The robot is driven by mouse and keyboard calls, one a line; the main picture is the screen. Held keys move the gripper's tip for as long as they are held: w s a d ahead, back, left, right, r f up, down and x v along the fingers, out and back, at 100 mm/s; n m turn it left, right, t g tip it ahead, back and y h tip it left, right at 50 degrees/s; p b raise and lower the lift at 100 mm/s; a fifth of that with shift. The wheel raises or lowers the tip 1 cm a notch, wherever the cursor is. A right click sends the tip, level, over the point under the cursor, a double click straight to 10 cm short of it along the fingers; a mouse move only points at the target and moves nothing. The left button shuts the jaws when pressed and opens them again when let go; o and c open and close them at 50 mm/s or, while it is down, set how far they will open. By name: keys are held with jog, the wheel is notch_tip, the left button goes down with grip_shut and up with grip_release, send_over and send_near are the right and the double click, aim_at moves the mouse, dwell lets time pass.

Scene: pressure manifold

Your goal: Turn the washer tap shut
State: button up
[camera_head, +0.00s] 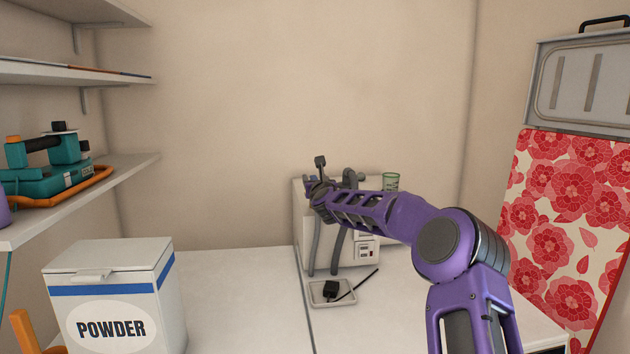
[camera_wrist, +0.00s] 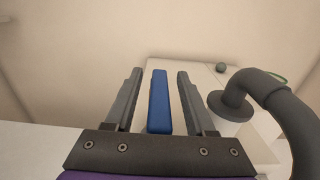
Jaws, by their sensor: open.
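A blue bar-shaped handle (camera_wrist: 158,100), likely the tap's lever, stands between the two fingers of my gripper (camera_wrist: 160,98) in the wrist view. The gripper is open, with a gap showing on each side of the blue bar. In the head view my gripper (camera_head: 317,187) is at the upper left front of a pale manifold box (camera_head: 300,225) on the counter. A bit of blue (camera_head: 311,179) shows beside the fingers there. The rest of the tap is hidden by my gripper, and no washer label is readable.
A grey bent pipe (camera_wrist: 288,115) rises close to the right of my gripper. A small tray (camera_head: 318,301) with a black object lies in front. A powder box (camera_head: 115,285) stands left; the counter between is clear.

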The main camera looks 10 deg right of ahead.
grip_shut()
dwell(1.4)
